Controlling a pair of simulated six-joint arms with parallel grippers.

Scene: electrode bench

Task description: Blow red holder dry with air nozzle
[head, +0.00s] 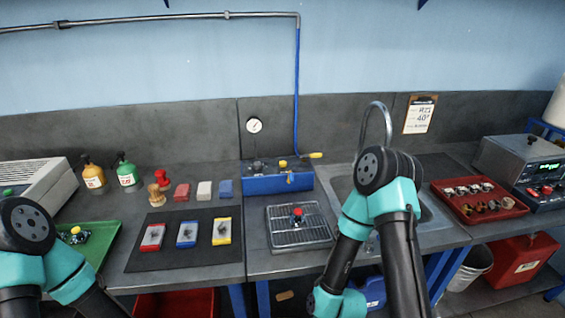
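A small red-topped piece (297,212), which looks like the red holder, stands on the metal drain rack (283,237) left of the sink. Whether it is wet cannot be seen. A yellow-handled piece (316,155), probably the air nozzle, rests at the top right of the blue box (262,184) behind the rack. A blue hose (296,80) drops from the wall pipe to that corner. My arms come in at the lower left and lower right. Neither gripper shows in the view, so what they hold cannot be seen.
A dark mat (140,262) holds red, blue and yellow-edged blocks. A green tray (100,235) lies left of it. The sink (435,213) with its curved tap (375,105) is partly behind my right arm. A red tray (515,210) of small parts lies at right.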

